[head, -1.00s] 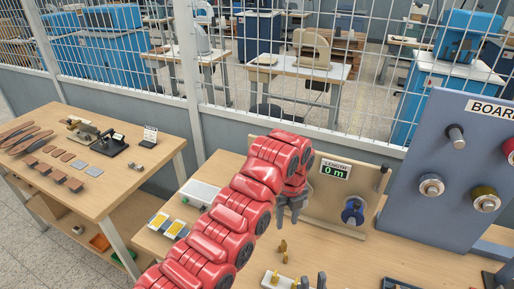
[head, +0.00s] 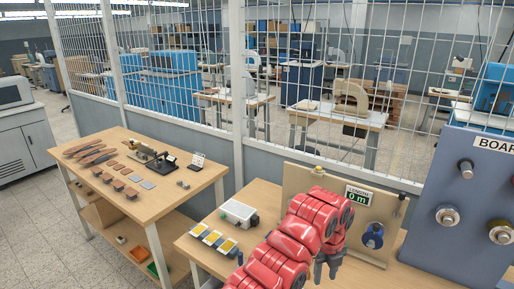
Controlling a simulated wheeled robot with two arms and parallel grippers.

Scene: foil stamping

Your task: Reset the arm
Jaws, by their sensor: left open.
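My left arm (head: 290,245) is red and rises from the bottom edge over the wooden bench. My left gripper (head: 328,270) is grey, open and empty, and points down in front of the board with the "LENGTH 0 m" display (head: 357,195). A blue spool (head: 373,236) is mounted on that board, just right of the gripper. The gripper looks apart from both. My right arm and gripper are out of view.
A grey panel marked "BOARD" (head: 470,190) with knobs stands at the right. A white box (head: 239,213) and a tray with yellow pads (head: 214,240) lie left of my arm. Another wooden table (head: 165,200) with leather pieces stands further left. A wire fence runs behind.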

